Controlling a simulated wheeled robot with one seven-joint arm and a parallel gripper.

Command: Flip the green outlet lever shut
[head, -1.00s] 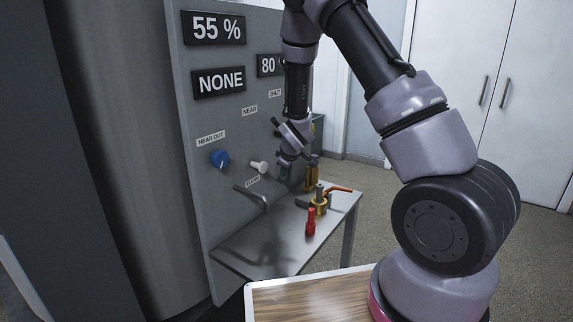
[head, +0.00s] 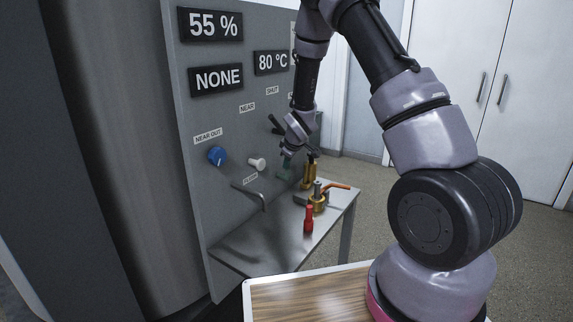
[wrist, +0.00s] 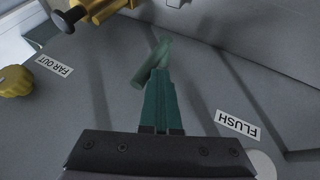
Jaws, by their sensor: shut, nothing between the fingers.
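In the head view my gripper (head: 286,172) points down in front of the panel, right of the white knob (head: 257,164). The lever is hard to tell from the fingers there.
The grey panel (head: 228,120) carries a blue knob (head: 217,155), a dark handle (head: 276,125) and a bent spout (head: 255,193). Brass fittings (head: 309,175) stand close right of my gripper. A red-handled part (head: 308,219) is on the grey shelf (head: 265,252), whose front is clear.

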